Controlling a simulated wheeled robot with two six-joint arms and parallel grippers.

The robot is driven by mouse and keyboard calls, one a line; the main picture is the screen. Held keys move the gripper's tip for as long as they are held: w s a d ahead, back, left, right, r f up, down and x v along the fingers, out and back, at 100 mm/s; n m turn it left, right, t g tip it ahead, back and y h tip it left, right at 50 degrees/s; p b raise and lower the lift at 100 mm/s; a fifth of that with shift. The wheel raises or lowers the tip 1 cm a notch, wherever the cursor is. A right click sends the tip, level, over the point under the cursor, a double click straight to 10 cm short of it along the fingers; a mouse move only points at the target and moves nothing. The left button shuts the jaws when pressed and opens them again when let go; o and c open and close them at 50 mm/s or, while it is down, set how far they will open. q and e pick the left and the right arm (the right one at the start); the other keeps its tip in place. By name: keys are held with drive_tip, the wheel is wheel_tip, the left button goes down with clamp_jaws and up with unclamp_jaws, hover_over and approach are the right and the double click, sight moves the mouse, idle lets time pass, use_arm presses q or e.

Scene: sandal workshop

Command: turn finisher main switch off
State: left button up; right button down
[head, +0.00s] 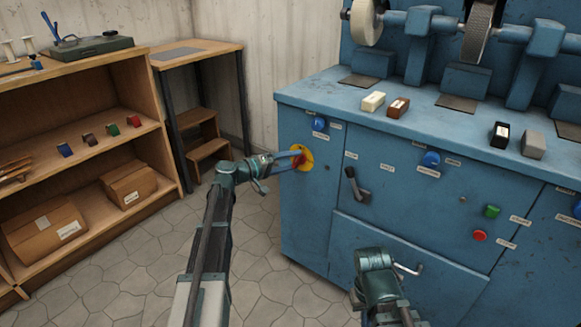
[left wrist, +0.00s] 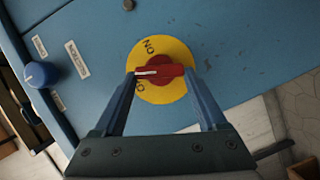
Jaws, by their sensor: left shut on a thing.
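The main switch is a yellow disc (head: 307,157) with a red handle on the blue finisher's left front panel. In the left wrist view the yellow disc (left wrist: 163,52) fills the middle, and the red handle (left wrist: 165,71) lies crosswise between my fingers. The handle's white mark points left. ON is printed above that end; lettering below it is partly hidden by a finger. My left gripper (head: 296,160) is shut on the handle; its fingertips (left wrist: 160,74) touch the two ends. My right gripper (head: 407,269) is low in front of the finisher, its jaws unclear.
The finisher (head: 310,220) also carries blue knobs (head: 431,158), a black lever (head: 352,183), a green button (head: 491,211) and a red button (head: 480,236). Several small blocks lie on its top. A wooden shelf (head: 100,163) stands left. The tiled floor between is clear.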

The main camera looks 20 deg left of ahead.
use_arm(q)
drive_tip(key=shift+f+n+t+h+b, duration=0.2)
drive_tip(key=shift+n+h+b, duration=0.15)
drive_tip(key=shift+n+b, duration=0.5)
drive_tip(key=shift+f+n+t+h+b, duration=0.2)
drive_tip(key=shift+n+h+b, duration=0.15)
drive_tip(key=shift+n+b, duration=0.45)
drive_tip(key=shift+r+n, duration=0.1)
drive_tip(key=shift+n, duration=0.15)
drive_tip(key=o, duration=1.3)
drive_tip(key=v, duration=1.4)
drive_tip(key=shift+d, duration=0.15)
